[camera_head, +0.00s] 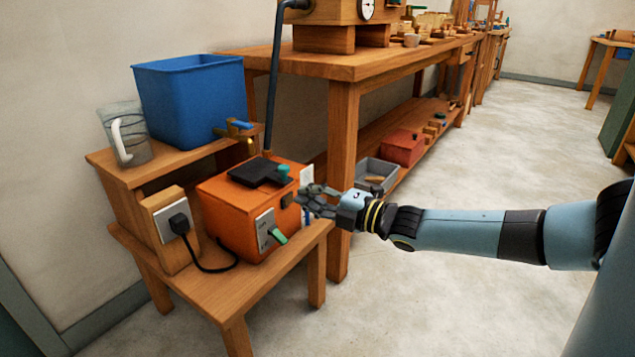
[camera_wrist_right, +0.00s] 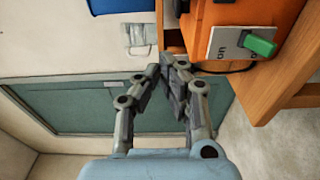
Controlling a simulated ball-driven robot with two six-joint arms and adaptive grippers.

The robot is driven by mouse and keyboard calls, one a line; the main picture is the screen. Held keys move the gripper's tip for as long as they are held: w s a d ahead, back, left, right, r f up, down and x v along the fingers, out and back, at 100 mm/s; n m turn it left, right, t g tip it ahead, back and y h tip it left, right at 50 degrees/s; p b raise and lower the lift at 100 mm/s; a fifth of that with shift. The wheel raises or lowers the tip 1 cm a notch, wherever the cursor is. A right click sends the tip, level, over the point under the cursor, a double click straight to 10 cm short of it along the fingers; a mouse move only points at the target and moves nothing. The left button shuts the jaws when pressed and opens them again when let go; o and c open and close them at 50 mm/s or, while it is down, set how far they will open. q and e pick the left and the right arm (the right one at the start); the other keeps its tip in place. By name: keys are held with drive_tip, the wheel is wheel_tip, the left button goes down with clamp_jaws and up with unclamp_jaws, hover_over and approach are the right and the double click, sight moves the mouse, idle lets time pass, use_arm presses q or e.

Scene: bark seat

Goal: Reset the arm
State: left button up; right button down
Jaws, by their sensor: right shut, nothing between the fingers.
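My right arm (camera_head: 460,230) reaches in from the right of the head view, stretched out toward the orange box. My right gripper (camera_head: 306,196) is at the right side of the box, close to it; I cannot tell whether it touches. In the right wrist view the fingers of my right gripper (camera_wrist_right: 167,72) are together with nothing between them. The orange box (camera_head: 240,214) sits on a low wooden stand and has a green switch (camera_head: 279,237) on its front plate. The switch shows large in the right wrist view (camera_wrist_right: 258,43). My left gripper is not in view.
A blue bin (camera_head: 188,95) and a clear jug (camera_head: 124,140) stand on the raised shelf. A black plug (camera_head: 180,224) sits in a socket left of the box. A wooden workbench (camera_head: 343,70) stands behind. The floor (camera_head: 440,290) at right is clear.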

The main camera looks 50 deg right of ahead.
drive_tip(key=s+a+f+m+g+h+p, duration=0.1)
drive_tip(key=s+a+f+m+g+p, duration=0.25)
drive_tip(key=s+f, duration=0.45)
drive_tip(key=s+a+f+m+g+h+p, duration=0.2)
drive_tip(key=s+f+m+g, duration=0.15)
drive_tip(key=s+f, duration=0.5)
drive_tip(key=s+a+f+m+g+h+p, duration=0.1)
drive_tip(key=s+a+f+m+g+p, duration=0.2)
drive_tip(key=s+f, duration=0.55)
drive_tip(key=s+a+f+m+g, duration=0.2)
drive_tip(key=s+m, duration=0.1)
drive_tip(key=s, duration=0.4)
drive_tip(key=s+a+f+m+g, duration=0.2)
drive_tip(key=s+a+m+g, duration=0.1)
drive_tip(key=s, duration=0.5)
drive_tip(key=s+a+f+m+g, duration=0.2)
drive_tip(key=s+f+m, duration=0.1)
drive_tip(key=s, duration=0.5)
drive_tip(key=shift+s+a+g, duration=0.2)
drive_tip(key=shift+a+g, duration=0.05)
drive_tip(key=shift+g, duration=0.05)
